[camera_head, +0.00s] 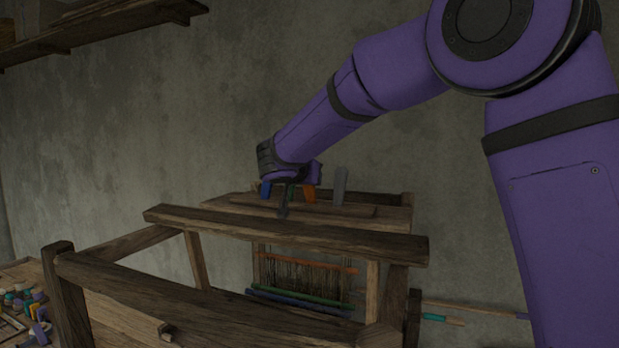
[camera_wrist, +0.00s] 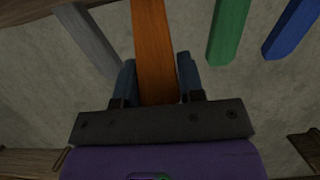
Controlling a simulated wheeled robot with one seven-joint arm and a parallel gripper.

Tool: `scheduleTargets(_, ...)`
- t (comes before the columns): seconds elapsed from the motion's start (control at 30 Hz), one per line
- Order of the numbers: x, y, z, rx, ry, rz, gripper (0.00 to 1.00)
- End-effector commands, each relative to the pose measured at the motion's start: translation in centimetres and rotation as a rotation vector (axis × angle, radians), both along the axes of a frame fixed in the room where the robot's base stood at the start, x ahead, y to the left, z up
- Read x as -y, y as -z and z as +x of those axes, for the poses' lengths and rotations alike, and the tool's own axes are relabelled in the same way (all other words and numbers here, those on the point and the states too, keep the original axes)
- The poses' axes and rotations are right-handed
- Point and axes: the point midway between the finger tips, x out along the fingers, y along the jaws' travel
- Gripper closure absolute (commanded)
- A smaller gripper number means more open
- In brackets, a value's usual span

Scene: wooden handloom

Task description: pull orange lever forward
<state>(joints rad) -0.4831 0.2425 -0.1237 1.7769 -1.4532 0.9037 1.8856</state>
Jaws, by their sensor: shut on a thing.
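The orange lever (camera_wrist: 155,45) stands between the two fingers of my gripper (camera_wrist: 158,82) in the wrist view, and the gripper is shut on it. In the head view the orange lever (camera_head: 309,193) shows just below and beside the end of my arm, on top of the loom. My gripper (camera_head: 284,208) is mostly dark and partly hidden there, so the contact cannot be made out in that view.
A grey lever (camera_head: 340,186) and a blue lever (camera_head: 265,189) stand on either side. A green lever (camera_wrist: 229,30) is beside the orange one. The wooden loom beam (camera_head: 285,232) runs in front. A table with small coloured items (camera_head: 25,305) is at left.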

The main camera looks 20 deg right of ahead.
Motion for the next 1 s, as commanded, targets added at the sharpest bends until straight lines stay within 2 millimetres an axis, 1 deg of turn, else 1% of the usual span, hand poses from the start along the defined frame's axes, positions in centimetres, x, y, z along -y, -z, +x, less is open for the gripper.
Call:
scheduleTargets(0.43,-0.1,0.0,-0.1,0.006,0.000,-0.005,1.00)
scheduleTargets(0.47,-0.1,0.1,-0.1,0.006,0.000,-0.005,0.57)
scheduleTargets(0.5,-0.1,0.0,-0.1,0.006,0.000,-0.005,0.48)
scheduleTargets(0.53,-0.1,0.1,-0.1,0.006,0.000,-0.005,0.41)
scheduleTargets(0.57,-0.1,0.1,-0.1,0.006,0.000,-0.005,0.39)
scheduleTargets(0.87,0.0,-0.1,0.0,0.006,0.001,-0.005,0.39)
scheduleTargets(1.0,0.0,-1.1,0.0,0.009,0.001,-0.004,0.39)
